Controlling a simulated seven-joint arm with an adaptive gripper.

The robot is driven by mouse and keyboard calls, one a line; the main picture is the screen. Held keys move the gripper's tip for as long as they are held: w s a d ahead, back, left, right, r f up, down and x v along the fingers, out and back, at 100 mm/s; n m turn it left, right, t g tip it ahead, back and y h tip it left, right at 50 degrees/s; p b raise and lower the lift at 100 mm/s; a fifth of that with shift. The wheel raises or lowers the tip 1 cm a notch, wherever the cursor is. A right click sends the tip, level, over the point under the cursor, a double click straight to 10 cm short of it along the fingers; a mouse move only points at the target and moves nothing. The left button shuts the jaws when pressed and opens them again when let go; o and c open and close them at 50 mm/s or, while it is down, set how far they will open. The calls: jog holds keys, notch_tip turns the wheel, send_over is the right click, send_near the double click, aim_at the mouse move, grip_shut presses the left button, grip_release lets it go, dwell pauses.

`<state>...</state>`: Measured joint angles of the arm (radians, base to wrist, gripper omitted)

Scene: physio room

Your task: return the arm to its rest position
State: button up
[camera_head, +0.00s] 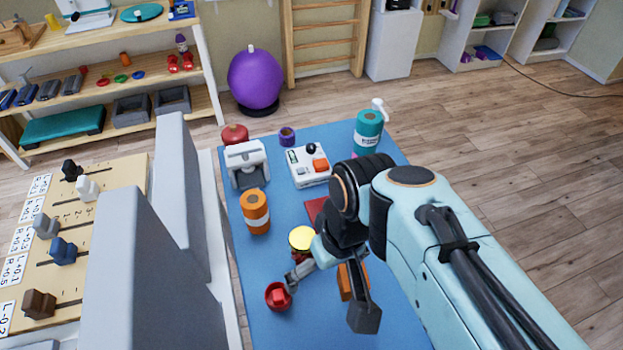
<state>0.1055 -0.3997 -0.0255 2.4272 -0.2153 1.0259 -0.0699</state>
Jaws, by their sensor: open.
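My gripper (328,296) hangs over the front part of a blue-topped table (258,325), at the end of my arm. Its two dark fingers are spread wide apart, and I see nothing held between them. The left finger reaches close to a red bowl (270,302) with a red block in it; I cannot tell whether they touch. The right finger is in front of an orange block (345,283) and partly hides it. A yellow disc (302,238) shows just left of the wrist. My arm hides the right part of the table.
An orange roll (255,212), a white device (247,168), a white box (311,178) and a teal canister (368,128) stand farther back on the table. Tall grey panels (135,280) and a slider board (100,215) are at left. Floor at right (540,190) is clear.

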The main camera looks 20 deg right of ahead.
jog(key=s+f+g, duration=0.1)
jog(key=s, duration=0.5)
jog(key=shift+a, duration=0.35)
jog(key=shift+f, duration=0.1)
